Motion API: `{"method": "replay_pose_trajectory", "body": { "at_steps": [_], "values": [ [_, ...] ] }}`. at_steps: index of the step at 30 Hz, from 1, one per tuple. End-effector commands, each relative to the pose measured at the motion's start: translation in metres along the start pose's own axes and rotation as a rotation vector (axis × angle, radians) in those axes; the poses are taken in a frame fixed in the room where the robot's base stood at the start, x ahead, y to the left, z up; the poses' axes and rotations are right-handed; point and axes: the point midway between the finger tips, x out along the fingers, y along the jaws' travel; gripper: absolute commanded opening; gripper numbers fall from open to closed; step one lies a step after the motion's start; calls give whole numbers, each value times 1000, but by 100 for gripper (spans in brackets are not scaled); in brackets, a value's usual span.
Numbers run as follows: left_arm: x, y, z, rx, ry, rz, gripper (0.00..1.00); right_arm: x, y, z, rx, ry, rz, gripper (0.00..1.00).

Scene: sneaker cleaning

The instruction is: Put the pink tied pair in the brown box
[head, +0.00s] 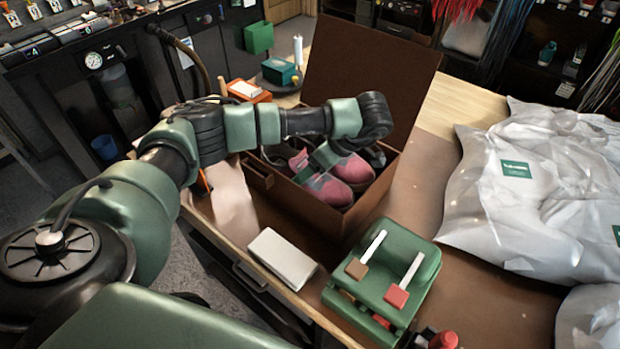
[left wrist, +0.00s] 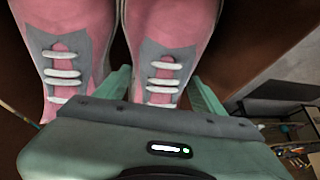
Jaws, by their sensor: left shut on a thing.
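The pink tied pair (head: 330,189) has pink toes and grey parts. It is inside the open brown box (head: 297,206), its toes towards the right wall. In the left wrist view the pink shoes (left wrist: 68,20) lie side by side, with grey tongue panels and white laces. In the head view my left wrist hangs over the box and mostly hides the fingers. Whether the soles touch the box floor is hidden. My right gripper is not in view.
The box's brown lid (head: 365,70) stands open behind it. A green caddy with brushes (head: 385,265) and a white block (head: 283,258) stand in front. White pillow-like bags (head: 540,190) fill the right side. An orange tray (head: 249,91) is behind left.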

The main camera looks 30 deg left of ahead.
Motion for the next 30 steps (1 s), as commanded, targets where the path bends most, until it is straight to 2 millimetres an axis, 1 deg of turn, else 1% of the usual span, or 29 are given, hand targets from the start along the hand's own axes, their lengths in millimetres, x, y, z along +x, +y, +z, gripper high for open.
{"method": "replay_pose_trajectory", "body": {
  "at_steps": [2, 6, 9, 17, 18, 19, 26, 28, 30],
  "values": [
    [5, 0, 3, -1, 1, -1, 0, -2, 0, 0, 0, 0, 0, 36],
    [20, 3, 12, -1, 1, -3, 0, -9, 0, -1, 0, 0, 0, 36],
    [28, 5, 17, -2, 1, 0, 0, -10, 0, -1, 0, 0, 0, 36],
    [30, 5, 18, -2, 1, 1, 0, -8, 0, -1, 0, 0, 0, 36],
    [31, 5, 19, 1, 0, -1, 74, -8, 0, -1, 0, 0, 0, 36],
    [31, 5, 19, 1, 0, -1, 78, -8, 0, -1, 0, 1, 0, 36],
    [30, 5, 18, 0, 0, -1, 78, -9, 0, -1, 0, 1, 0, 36],
    [29, 5, 18, 0, 0, 0, 78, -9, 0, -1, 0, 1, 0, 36],
    [24, 6, 19, 0, -1, 2, 78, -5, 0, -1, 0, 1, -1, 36]
  ]
}}
